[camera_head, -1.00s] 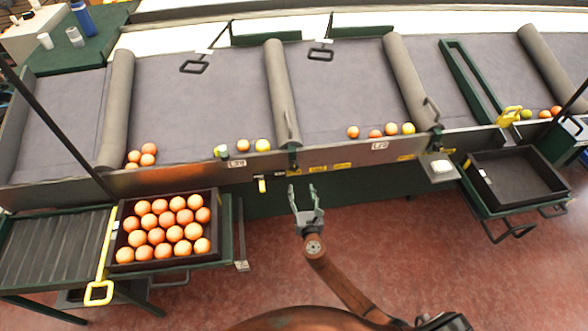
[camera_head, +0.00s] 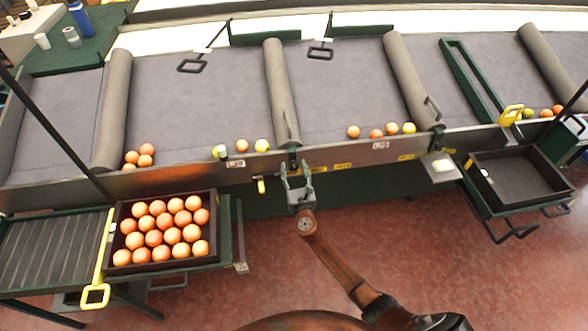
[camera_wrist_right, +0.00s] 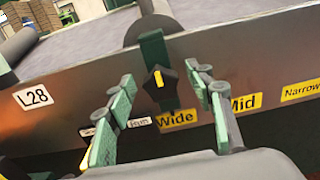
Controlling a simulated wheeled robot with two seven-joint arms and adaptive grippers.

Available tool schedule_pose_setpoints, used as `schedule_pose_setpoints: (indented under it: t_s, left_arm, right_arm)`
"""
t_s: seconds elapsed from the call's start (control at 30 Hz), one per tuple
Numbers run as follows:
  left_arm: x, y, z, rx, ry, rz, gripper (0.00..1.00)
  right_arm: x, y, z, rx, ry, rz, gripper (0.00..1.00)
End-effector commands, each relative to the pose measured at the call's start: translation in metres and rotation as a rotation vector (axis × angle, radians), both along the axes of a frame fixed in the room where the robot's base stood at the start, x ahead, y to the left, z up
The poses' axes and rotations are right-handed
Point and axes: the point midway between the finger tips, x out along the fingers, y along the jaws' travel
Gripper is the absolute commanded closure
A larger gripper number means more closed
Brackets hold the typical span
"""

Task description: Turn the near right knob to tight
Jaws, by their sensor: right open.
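In the right wrist view a dark knob (camera_wrist_right: 163,88) with a yellow mark sits on the metal front panel, below a green bracket (camera_wrist_right: 153,50). Its yellow mark points roughly upward. My right gripper (camera_wrist_right: 165,98) is open, with one green-padded finger to each side of the knob and a gap on both sides. In the head view my right gripper (camera_head: 296,173) is at the front panel, below the bracket; the knob is hard to make out there. Yellow labels read Wide (camera_wrist_right: 176,119), Mid (camera_wrist_right: 244,103) and Narrow (camera_wrist_right: 300,91). My left gripper is not in view.
The front panel (camera_head: 340,157) runs across the conveyor's near edge. A crate of oranges (camera_head: 213,228) stands at left and an empty dark crate (camera_head: 515,178) at right. Red floor is clear in front.

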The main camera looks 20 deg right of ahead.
Motion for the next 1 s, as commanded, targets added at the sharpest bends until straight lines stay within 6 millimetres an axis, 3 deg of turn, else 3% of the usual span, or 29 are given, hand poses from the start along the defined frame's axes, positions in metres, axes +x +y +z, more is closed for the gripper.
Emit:
schedule_pose_setpoints:
  t_s: [0.1,0.7,1.0]
  left_arm:
    - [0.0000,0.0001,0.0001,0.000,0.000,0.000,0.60]
    - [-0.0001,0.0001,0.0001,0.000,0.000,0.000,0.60]
    - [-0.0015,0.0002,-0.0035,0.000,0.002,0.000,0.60]
  right_arm:
    - [-0.0002,-0.0002,0.0000,0.000,0.000,0.000,0.53]
    - [-0.0005,0.0001,-0.0004,0.000,0.001,0.000,0.93]
    - [-0.0006,-0.0002,-0.0019,0.043,-0.007,0.000,0.93]
